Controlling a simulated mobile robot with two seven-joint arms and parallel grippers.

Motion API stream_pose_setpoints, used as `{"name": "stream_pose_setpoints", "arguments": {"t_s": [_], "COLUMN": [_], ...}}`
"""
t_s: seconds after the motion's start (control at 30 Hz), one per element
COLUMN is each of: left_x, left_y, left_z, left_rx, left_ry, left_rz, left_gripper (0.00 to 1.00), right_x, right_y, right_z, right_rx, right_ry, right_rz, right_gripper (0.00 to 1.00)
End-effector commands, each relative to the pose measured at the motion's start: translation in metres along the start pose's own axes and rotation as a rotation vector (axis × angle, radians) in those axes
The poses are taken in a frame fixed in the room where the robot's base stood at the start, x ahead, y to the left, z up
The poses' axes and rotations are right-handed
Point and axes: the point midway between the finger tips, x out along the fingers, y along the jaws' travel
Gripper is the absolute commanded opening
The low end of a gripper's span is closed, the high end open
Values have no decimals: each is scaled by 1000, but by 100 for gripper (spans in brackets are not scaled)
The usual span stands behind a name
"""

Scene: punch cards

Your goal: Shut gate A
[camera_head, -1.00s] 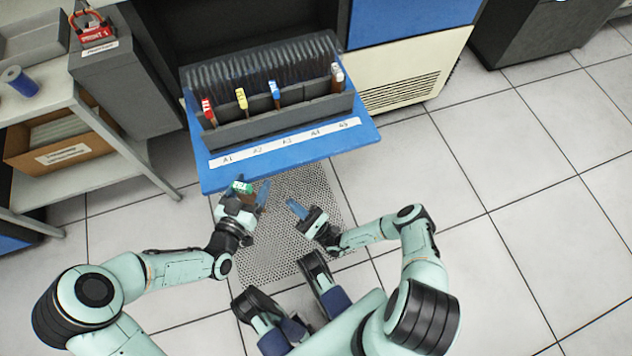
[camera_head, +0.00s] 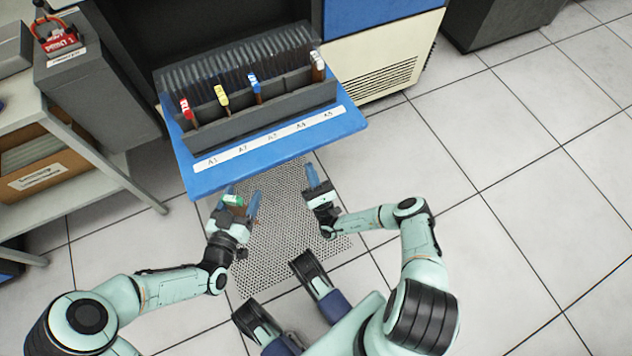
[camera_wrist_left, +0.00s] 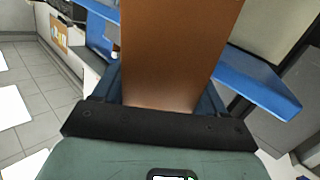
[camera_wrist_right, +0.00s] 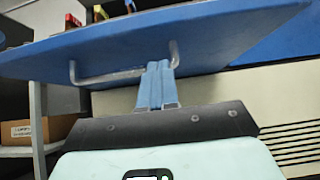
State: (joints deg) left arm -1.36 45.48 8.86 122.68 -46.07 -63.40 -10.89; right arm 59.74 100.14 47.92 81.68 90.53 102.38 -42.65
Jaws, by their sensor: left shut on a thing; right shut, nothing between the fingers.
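The blue panel (camera_head: 274,150) juts out of the dark cabinet, labelled A1 to A5; I take it as gate A. A metal bar handle (camera_wrist_right: 107,76) shows on its blue face in the right wrist view. My right gripper (camera_head: 312,172) is shut and empty close to the panel's front edge; its fingers (camera_wrist_right: 157,85) overlap the handle in the right wrist view, and I cannot tell if they touch. My left gripper (camera_head: 241,203) is shut on a brown card (camera_wrist_left: 175,50) with a green tag (camera_head: 233,200), in front of the panel's left part.
A grey card rack (camera_head: 262,122) with red, yellow, blue and white tagged cards stands on the panel. A shelf (camera_head: 120,170) with a cardboard box (camera_head: 40,165) is at left. The tiled floor (camera_head: 540,200) at right is clear.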

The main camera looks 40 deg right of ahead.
Motion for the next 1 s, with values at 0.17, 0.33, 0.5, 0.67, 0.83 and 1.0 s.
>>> {"name": "stream_pose_setpoints", "arguments": {"t_s": [0.17,0.33,0.5,0.67,0.83,1.0], "left_x": [0,0,0,0,-1,-3], "left_y": [0,0,0,0,1,4], "left_z": [-2,-2,-2,-2,-3,-14], "left_rx": [0,0,0,0,0,2], "left_ry": [0,0,0,0,0,1], "left_rz": [0,0,0,0,0,0], "left_gripper": [42,42,42,42,42,42], "right_x": [23,32,34,34,35,42], "right_y": [0,0,0,0,0,-4], "right_z": [17,26,28,28,29,36], "right_rx": [3,1,0,0,0,1], "right_ry": [-1,1,1,1,3,19], "right_rz": [1,1,1,1,1,1], "right_gripper": [0,0,0,0,0,0]}}
